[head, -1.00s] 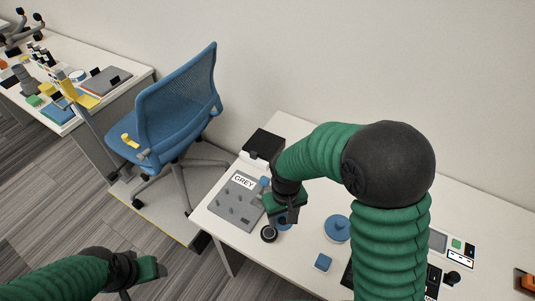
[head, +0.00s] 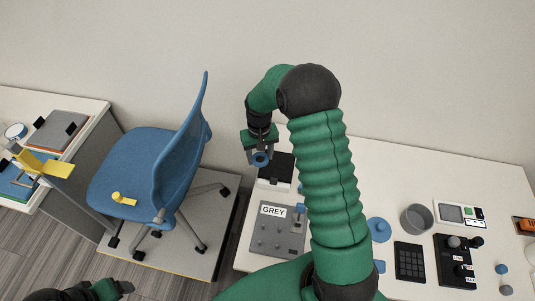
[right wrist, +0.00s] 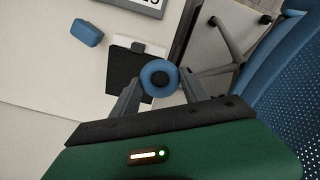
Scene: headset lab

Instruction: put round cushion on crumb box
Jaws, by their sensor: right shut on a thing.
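My right gripper (head: 260,156) is shut on the round cushion (head: 261,159), a small blue ring with a dark centre. In the right wrist view the cushion (right wrist: 159,78) sits between the two fingertips. A low box with a black top and white front, apparently the crumb box (head: 277,168), stands at the desk's back left. The gripper holds the cushion over or just beside its left part; the exact height is unclear. The box also shows behind the cushion in the right wrist view (right wrist: 122,74). My left gripper (head: 122,287) is low at the left, apart from the desk; its jaws are unclear.
A grey board marked GREY (head: 268,240) lies in front of the box. A blue chair (head: 140,165) stands left of the desk. A blue lidded thing (head: 378,230), a grey bowl (head: 416,219) and dark devices (head: 409,261) lie right of my right arm.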

